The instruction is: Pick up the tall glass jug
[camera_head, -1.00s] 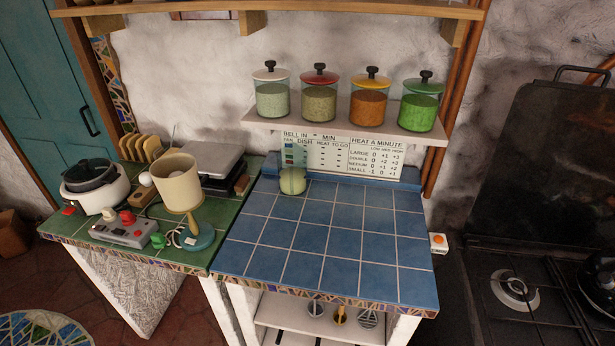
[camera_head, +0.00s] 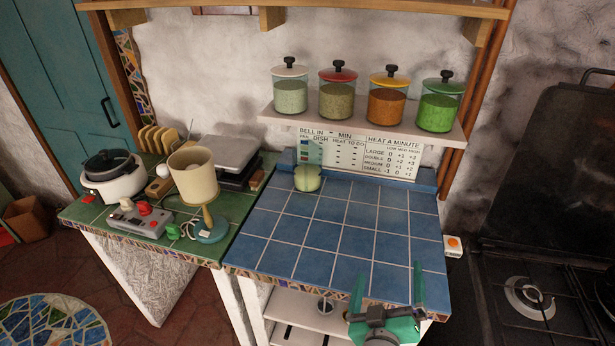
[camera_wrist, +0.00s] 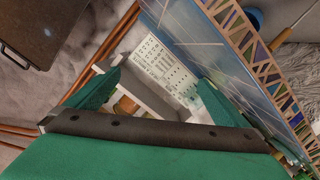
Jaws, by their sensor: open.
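A clear glass jug (camera_head: 307,178) with pale green in its lower part stands upright at the back left of the blue tiled counter (camera_head: 335,238), against the wall. Its upper glass is faint against the sign behind it. My green gripper (camera_head: 390,268) is at the counter's front right edge, fingers apart and empty. It is well to the right and in front of the jug. In the wrist view the open fingers (camera_wrist: 160,78) frame the sign; I cannot make out the jug clearly there.
A wall shelf (camera_head: 362,127) with several lidded jars hangs above the counter's back. A lamp (camera_head: 194,180) stands on the green counter to the left. A stove (camera_head: 535,300) is at the right. The middle of the blue counter is clear.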

